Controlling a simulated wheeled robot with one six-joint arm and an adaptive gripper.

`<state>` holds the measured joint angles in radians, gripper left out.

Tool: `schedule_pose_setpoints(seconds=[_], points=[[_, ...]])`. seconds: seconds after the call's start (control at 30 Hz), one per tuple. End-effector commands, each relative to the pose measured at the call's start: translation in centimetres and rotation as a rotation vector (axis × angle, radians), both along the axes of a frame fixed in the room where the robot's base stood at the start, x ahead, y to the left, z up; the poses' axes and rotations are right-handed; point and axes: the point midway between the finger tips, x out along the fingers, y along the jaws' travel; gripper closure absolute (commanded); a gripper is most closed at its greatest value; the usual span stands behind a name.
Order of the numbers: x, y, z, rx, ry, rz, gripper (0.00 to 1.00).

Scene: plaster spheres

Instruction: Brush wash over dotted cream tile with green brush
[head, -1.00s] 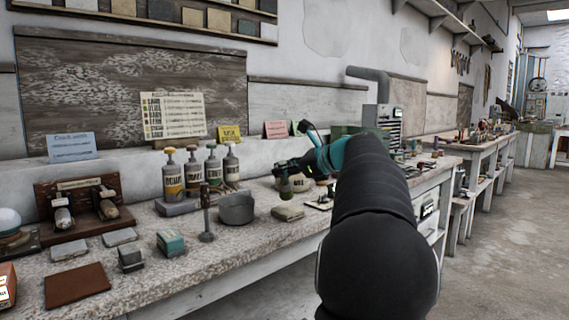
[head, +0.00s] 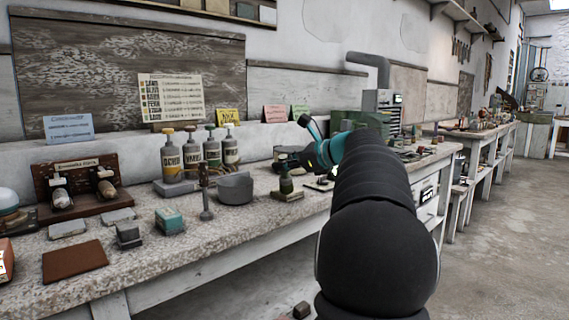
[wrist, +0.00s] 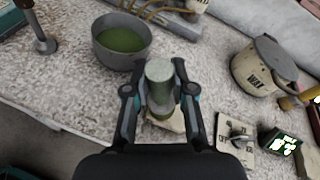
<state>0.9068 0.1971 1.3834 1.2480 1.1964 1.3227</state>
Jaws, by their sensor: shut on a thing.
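My gripper (wrist: 155,95) is shut on the green brush, whose thick grey-green handle (wrist: 158,72) stands between the fingers in the wrist view. In the head view the green brush (head: 286,186) is roughly upright over the cream tile (head: 288,196). The tile (wrist: 176,121) shows partly below the brush in the wrist view; the fingers and brush hide the rest, and I cannot make out its dots. The brush's lower end is at or just above the tile; I cannot tell if it touches. A grey bowl (wrist: 98,48) holds green wash (wrist: 122,40).
The grey bowl (head: 235,189) stands left of the tile in the head view. Labelled bottles (head: 210,150) stand behind it. In the wrist view, a lidded wax pot (wrist: 262,70) and a switch plate (wrist: 235,138) lie to the right. The bench front edge is close.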

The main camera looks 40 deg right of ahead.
Motion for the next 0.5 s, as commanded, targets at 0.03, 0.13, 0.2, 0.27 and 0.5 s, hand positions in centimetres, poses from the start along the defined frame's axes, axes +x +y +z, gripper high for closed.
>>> schedule_pose_setpoints(seconds=[0.03,0.13,0.2,0.27,0.5], points=[[0.0,0.0,0.0,0.000,0.000,0.000,1.00],[0.0,0.0,0.0,0.000,0.000,0.000,1.00],[-0.1,0.0,0.0,0.000,0.000,0.000,1.00],[-0.3,0.0,0.0,0.000,0.000,0.000,1.00],[-1.1,-0.1,0.0,0.000,0.001,0.000,1.00]])
